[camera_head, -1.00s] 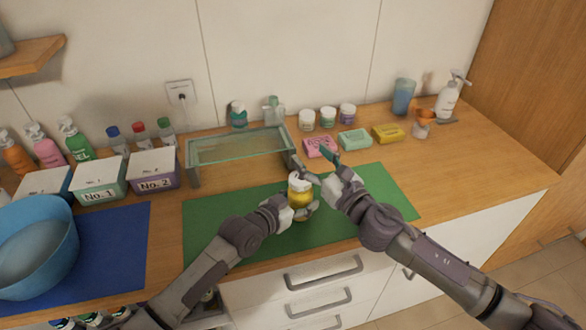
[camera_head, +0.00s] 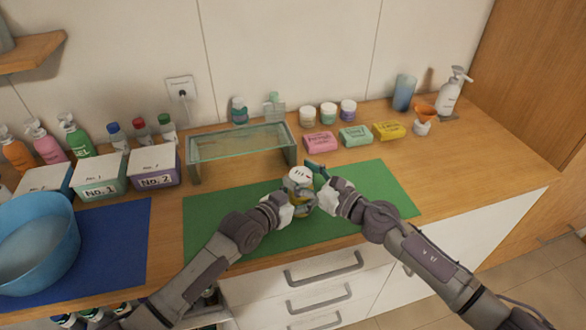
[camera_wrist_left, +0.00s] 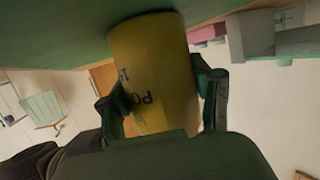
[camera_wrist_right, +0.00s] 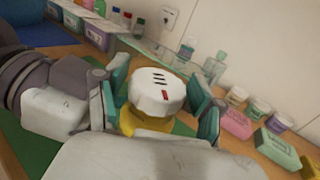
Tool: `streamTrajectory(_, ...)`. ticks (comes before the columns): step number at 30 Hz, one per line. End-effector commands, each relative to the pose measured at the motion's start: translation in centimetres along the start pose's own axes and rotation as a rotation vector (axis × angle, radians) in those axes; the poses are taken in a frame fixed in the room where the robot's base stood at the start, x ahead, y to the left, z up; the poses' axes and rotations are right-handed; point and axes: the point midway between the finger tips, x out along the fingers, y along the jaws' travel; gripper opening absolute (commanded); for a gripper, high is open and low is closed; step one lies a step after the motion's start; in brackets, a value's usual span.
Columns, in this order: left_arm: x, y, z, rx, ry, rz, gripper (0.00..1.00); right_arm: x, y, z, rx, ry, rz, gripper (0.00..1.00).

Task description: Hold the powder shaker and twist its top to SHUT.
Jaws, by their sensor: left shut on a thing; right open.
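The powder shaker has a yellow body (camera_wrist_left: 155,75) and a white top (camera_head: 299,176). It stands upright on the green mat (camera_head: 225,217). My left gripper (camera_wrist_left: 160,90) is shut on the yellow body, one finger on each side. My right gripper (camera_wrist_right: 160,95) is open, with its fingers on both sides of the white top and gaps visible beside it. The lower body is partly hidden by my grippers in the head view.
A glass-topped stand (camera_head: 240,146) is behind the mat. Pink (camera_head: 320,142), teal (camera_head: 355,136) and yellow (camera_head: 389,131) soaps lie behind right. A blue basin (camera_head: 35,245) and labelled boxes (camera_head: 153,167) stand left. The mat's right part is clear.

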Motion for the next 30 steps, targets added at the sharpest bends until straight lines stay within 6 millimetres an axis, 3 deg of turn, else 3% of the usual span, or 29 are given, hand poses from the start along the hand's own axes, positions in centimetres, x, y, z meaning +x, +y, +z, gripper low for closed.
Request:
streamTrajectory(6,0.0,0.0,-0.1,0.0,0.001,0.0,0.28,2.4,-0.1,0.0,0.0,-0.001,-0.001,0.68)
streamTrajectory(17,0.0,0.0,-0.1,0.0,0.001,0.0,0.28,2.8,0.0,0.0,0.0,0.0,0.0,0.67)
streamTrajectory(25,0.0,0.0,-0.1,0.0,0.001,0.0,0.28,2.8,0.0,0.0,0.0,0.0,-0.001,0.22)
streamTrajectory(30,0.0,-0.1,-0.1,-0.001,0.001,-0.001,0.28,2.7,0.0,0.0,0.0,0.0,-0.001,0.15)
